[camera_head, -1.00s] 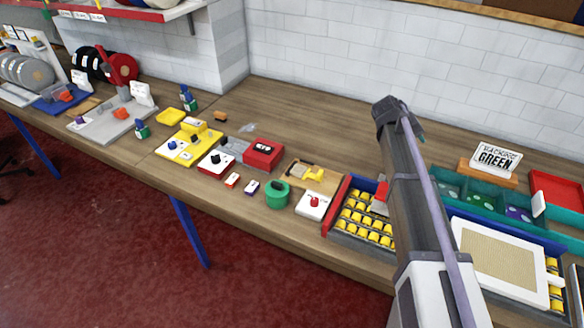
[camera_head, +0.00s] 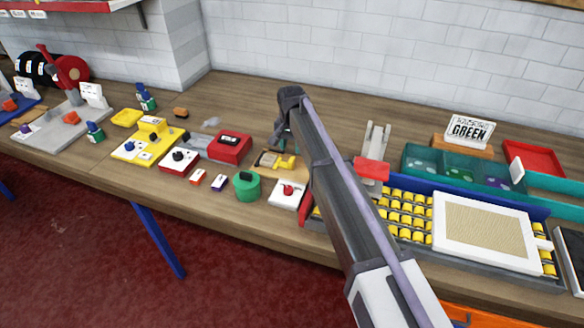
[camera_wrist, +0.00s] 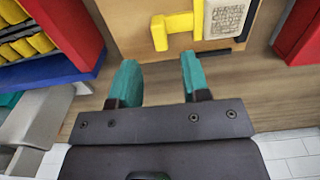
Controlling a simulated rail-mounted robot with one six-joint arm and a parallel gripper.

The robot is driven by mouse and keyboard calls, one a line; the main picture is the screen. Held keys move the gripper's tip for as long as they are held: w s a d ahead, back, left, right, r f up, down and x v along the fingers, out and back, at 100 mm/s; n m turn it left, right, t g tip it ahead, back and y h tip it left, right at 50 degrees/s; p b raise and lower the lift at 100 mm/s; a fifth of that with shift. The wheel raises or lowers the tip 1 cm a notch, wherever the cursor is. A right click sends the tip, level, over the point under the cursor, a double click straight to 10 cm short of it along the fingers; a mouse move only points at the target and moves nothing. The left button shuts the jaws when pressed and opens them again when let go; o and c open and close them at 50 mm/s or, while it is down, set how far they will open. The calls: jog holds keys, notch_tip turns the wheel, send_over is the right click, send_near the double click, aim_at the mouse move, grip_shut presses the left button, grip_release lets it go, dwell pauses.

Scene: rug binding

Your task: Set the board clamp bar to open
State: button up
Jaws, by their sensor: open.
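The yellow bar (camera_head: 287,162), which looks like the clamp bar, lies on a tan wooden board (camera_head: 266,158) in the middle of the bench. In the wrist view the yellow bar (camera_wrist: 180,25) has a wider crosspiece at its left end and meets a pale patterned piece (camera_wrist: 228,17) on the board (camera_wrist: 128,25). My gripper (camera_head: 284,122) is above the bench, behind the board in the head view. In the wrist view my gripper (camera_wrist: 158,62) is open and empty, its two teal fingers apart from the bar. My arm hides part of the board's right side in the head view.
A roller tray (camera_head: 405,212) with yellow rollers and a white-framed panel (camera_head: 488,230) stands to the right. A red box (camera_head: 230,148) is to the left. A white block with a red knob (camera_head: 288,192) and a green round container (camera_head: 246,187) are in front.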

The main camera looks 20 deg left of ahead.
aim_at(291, 160)
notch_tip(291, 160, down, 7)
jog(key=b, duration=0.5)
jog(key=shift+r, duration=0.2)
grip_shut()
